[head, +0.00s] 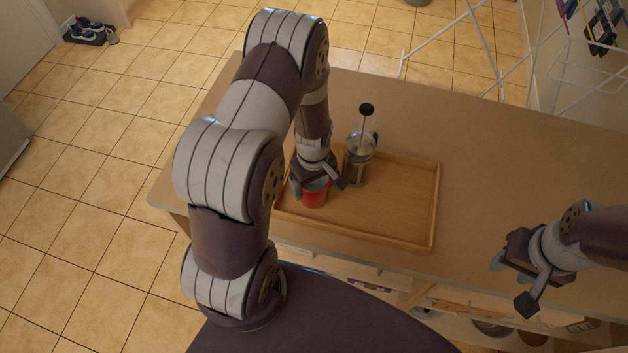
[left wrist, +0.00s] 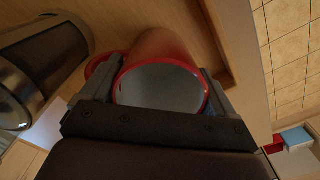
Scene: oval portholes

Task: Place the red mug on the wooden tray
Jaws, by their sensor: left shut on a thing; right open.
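The red mug (head: 315,193) is at the left part of the wooden tray (head: 405,222), upright, and appears to stand on the tray floor. My left gripper (head: 318,182) reaches down from above and is shut on the mug. In the left wrist view the mug (left wrist: 160,85) sits between the two fingers, with its red rim and grey inside showing. Its handle shows at the left of the rim. My right gripper (head: 512,272) is open and empty, to the right of the tray near the counter's front edge.
A French press (head: 359,160) stands on the tray just right of the mug, close to my left gripper; it also shows in the left wrist view (left wrist: 40,65). The counter (head: 500,150) is clear right of the tray. A white drying rack (head: 470,45) stands behind it.

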